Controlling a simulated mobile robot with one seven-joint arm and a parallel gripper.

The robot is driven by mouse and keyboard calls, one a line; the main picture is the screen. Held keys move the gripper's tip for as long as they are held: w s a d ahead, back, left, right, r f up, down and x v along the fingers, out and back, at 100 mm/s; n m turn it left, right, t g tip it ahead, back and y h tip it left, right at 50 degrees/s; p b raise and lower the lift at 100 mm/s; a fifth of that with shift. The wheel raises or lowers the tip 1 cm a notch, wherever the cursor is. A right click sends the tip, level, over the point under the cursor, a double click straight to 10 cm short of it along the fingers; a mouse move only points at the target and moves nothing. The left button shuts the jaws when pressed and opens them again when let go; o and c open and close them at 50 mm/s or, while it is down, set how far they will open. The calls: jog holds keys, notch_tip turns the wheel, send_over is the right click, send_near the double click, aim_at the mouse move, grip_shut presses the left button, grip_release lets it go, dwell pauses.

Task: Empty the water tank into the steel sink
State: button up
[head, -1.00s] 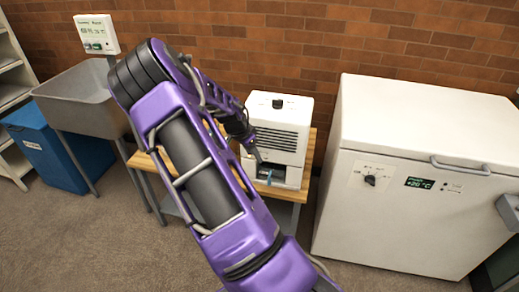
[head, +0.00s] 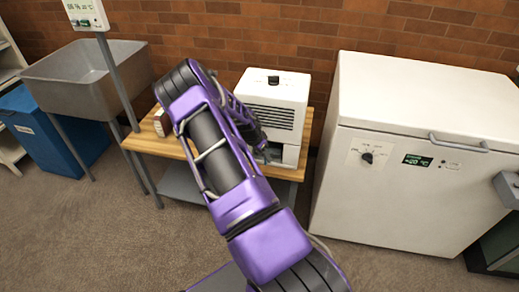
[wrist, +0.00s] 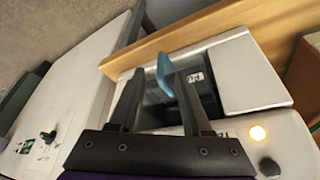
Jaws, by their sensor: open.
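A white dehumidifier-like unit (head: 272,105) stands on a wooden bench, with a dark slot low on its front. In the wrist view a blue handle (wrist: 166,76) stands out from a dark tank front (wrist: 153,97) in that slot. My gripper (wrist: 158,84) is open, its two fingers on either side of the blue handle; I cannot tell whether they touch it. In the head view my gripper is mostly hidden by my purple arm at the unit's lower front. The steel sink (head: 85,82) stands at the left, and its inside is partly visible.
The wooden bench (head: 160,147) holds a small pale box (head: 161,122) left of my arm. A white chest freezer (head: 420,190) stands close on the right. A display post (head: 117,80) rises by the sink. A blue bin (head: 45,135) is beneath it. Carpet in front is clear.

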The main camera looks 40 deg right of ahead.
jog(key=shift+x, duration=1.4)
grip_shut()
jog(key=shift+r, duration=0.35)
dwell(2.2)
jog(key=s+a+p, duration=0.3)
jog(key=s+a, duration=0.8)
jog(key=a, duration=0.2)
dwell(2.3)
